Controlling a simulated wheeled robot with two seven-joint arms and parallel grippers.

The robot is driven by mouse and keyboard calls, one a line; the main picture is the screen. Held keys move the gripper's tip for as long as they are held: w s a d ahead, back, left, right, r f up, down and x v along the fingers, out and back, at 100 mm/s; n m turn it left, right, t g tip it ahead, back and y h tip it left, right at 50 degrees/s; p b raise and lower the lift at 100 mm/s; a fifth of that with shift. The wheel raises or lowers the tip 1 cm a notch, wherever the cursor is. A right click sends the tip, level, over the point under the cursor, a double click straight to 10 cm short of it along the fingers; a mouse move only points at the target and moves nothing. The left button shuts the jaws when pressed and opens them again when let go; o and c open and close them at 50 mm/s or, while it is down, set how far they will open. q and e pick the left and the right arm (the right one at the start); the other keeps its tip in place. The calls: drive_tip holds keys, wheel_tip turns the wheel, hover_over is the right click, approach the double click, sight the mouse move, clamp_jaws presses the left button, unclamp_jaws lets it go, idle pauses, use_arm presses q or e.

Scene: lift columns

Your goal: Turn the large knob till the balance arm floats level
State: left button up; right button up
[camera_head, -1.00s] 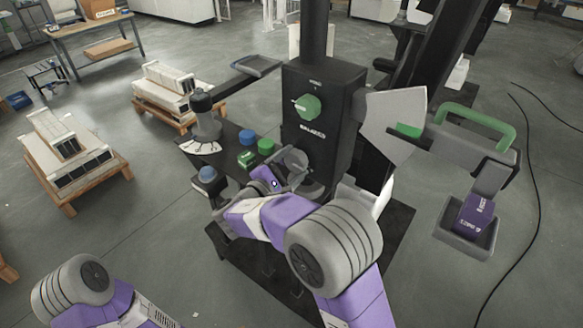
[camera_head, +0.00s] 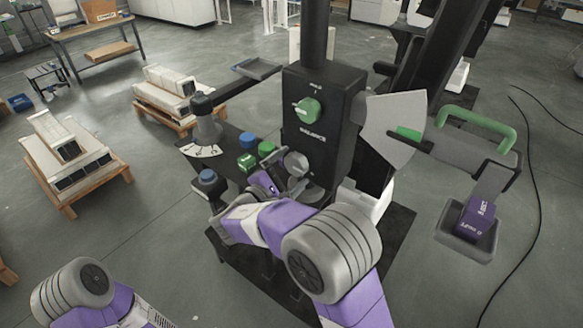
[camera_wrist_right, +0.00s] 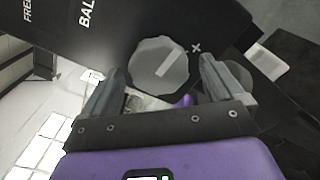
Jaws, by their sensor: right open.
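The large grey knob (camera_head: 296,163) is on the lower front of the black column box (camera_head: 320,118), under the BALANCE label. My right gripper (camera_wrist_right: 158,72) is open around the knob's sides, with no clear contact. In the head view it (camera_head: 282,171) is partly hidden by my wrist. The balance arm (camera_head: 455,147) reaches right and slopes down, with a green handle (camera_head: 478,125) and a hanging tray (camera_head: 450,240) holding a purple block (camera_head: 474,221). My left gripper is out of view.
A green knob (camera_head: 307,110) is higher on the box. Blue and green buttons (camera_head: 247,160) sit on the dark panel to the left. A grey post with a dial (camera_head: 200,149) carries a small tray (camera_head: 256,68). Pallets of boxes (camera_head: 70,150) stand at left.

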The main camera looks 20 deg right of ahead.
drive_tip(key=v, duration=0.6)
drive_tip(key=shift+s+a+p, duration=0.25)
drive_tip(key=shift+a+p, duration=0.05)
drive_tip(key=shift+p, duration=0.05)
